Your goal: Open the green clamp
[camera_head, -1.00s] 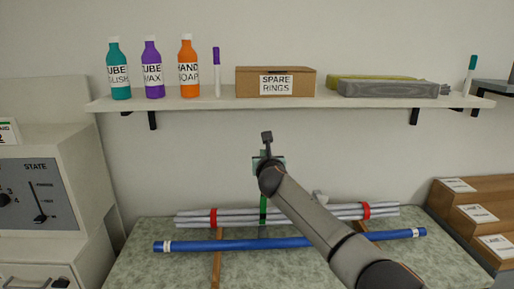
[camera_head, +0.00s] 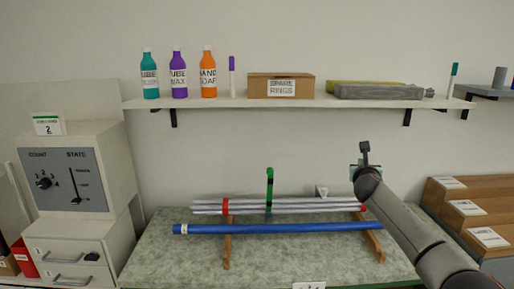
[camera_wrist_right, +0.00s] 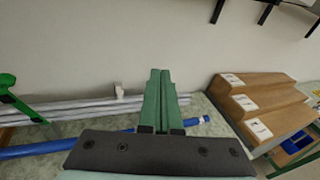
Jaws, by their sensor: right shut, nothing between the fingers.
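The green clamp (camera_head: 269,190) is at the middle of a bundle of grey rods (camera_head: 300,205) on the bench. Its green lever stands upright above the rods. In the right wrist view the clamp (camera_wrist_right: 12,102) shows at the left edge, partly cut off, with a dark part on it. My right gripper (camera_head: 355,172) is well to the right of the clamp, above the bundle's right end, apart from both. In the wrist view its green fingers (camera_wrist_right: 158,98) are together with nothing between them. My left gripper is not in view.
A blue rod (camera_head: 280,229) lies in front of the bundle, across wooden supports (camera_head: 373,243). A shelf (camera_head: 300,102) with bottles and a box runs above. A control cabinet (camera_head: 118,165) stands left, and stepped wooden trays (camera_head: 465,205) right. The bench front is mostly clear.

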